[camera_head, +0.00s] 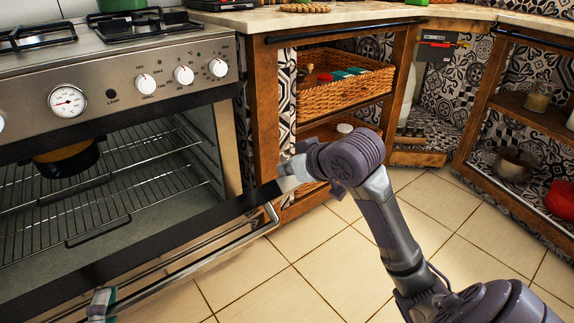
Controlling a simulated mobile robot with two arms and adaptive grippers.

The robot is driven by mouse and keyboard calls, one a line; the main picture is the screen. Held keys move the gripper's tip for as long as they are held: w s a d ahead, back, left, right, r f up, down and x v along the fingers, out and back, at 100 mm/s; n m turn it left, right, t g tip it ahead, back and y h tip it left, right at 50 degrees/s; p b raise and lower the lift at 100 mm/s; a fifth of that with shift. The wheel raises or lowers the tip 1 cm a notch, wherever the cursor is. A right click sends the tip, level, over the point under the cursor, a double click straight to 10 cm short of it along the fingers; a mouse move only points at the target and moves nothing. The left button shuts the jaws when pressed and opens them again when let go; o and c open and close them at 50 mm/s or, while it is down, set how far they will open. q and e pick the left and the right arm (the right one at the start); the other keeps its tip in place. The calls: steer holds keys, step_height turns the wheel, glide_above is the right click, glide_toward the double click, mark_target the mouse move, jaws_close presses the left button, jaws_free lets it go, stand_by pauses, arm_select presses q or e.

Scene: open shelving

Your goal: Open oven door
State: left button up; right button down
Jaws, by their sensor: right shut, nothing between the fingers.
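The oven (120,90) stands at the left, with its front open and wire racks showing inside. Its door (170,235) is tilted down and outward, partly open. The door's metal handle bar (215,245) runs along the outer side. My right arm reaches in from the lower right. My right gripper (287,178) is at the right end of the door's upper edge, shut with nothing held. The wrist partly hides it, and I cannot tell whether it touches the door.
A dark round pan (66,160) is inside the oven. Wooden shelving with a wicker basket (345,85) stands right of the oven. The tiled floor (320,255) is clear around my arm.

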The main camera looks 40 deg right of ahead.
steer(key=shift+f, duration=0.3)
